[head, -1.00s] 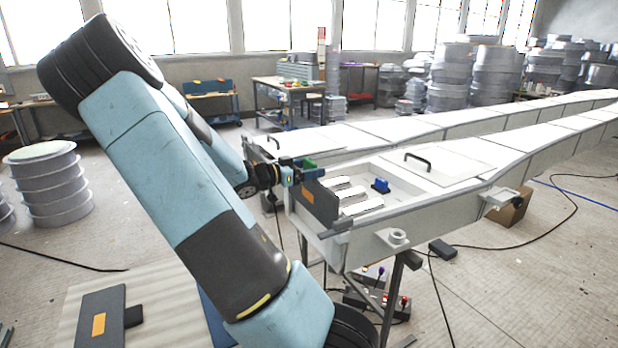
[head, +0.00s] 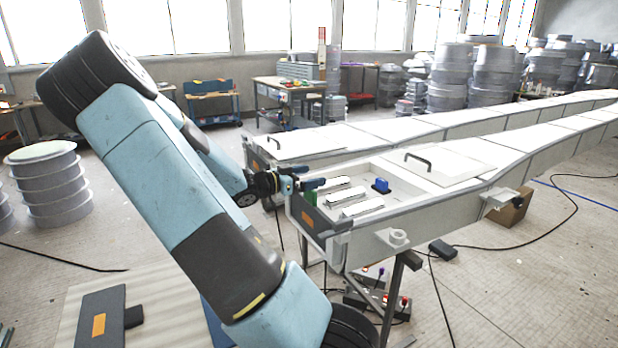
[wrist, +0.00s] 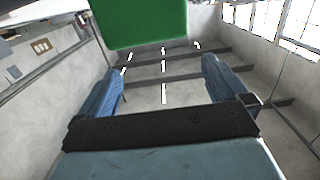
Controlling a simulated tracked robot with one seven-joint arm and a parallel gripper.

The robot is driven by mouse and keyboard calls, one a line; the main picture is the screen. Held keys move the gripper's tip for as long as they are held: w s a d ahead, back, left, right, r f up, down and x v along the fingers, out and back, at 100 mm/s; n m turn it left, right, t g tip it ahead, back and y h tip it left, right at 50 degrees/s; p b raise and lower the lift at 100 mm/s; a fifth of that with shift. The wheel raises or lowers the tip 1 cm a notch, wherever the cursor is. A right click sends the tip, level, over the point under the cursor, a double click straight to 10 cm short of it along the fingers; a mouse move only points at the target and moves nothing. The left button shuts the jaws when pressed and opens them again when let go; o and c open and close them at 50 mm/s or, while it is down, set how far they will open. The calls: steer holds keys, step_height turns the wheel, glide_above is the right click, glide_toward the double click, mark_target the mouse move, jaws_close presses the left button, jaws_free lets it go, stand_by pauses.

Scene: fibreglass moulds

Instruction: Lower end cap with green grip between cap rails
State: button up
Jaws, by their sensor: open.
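The end cap (head: 309,219) is a dark plate with an orange label. It stands at the near open end of the white mould (head: 370,232), roughly level with its walls. Its green grip (head: 310,197) shows at its top edge and as a large green block (wrist: 140,22) in the wrist view. My gripper (head: 305,184) is open just above the grip, its blue fingers (wrist: 163,72) apart and the grip not clamped. The cap rails are too small to make out, so I cannot tell whether the cap is fully seated.
Several pale bars (head: 350,197) and a blue block (head: 381,186) lie inside the mould. A second long mould (head: 300,146) runs behind it. Another dark plate with an orange label (head: 98,322) lies on the floor mat. Cables cross the floor on the right.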

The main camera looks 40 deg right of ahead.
steer(key=f+v, duration=0.1)
steer(key=v, duration=1)
steer(key=w+a+r+n+t+y, duration=0.2)
steer(key=w+a+n+t+y, duration=0.4)
steer(key=w+t, duration=0.35)
steer(key=s+a+r+n+t+y, duration=0.2)
steer(key=a+r+n+y, duration=0.15)
steer(key=a+y, duration=0.2)
steer(key=s+a+r+n+t+y, duration=0.2)
steer(key=a+r+n+t+y, duration=0.1)
steer(key=a+r+y, duration=0.25)
steer(key=s+a+r+n+g+y, duration=0.2)
steer(key=s+a+r+n+y, duration=0.15)
steer(key=s+a, duration=0.55)
steer(key=s+d+n+g+h, duration=0.1)
steer(key=s+n+g+h, duration=0.2)
steer(key=s, duration=1.5)
steer(key=shift+s+d+n, duration=0.15)
steer(key=shift+d+n, duration=0.05)
steer(key=shift+n, duration=0.6)
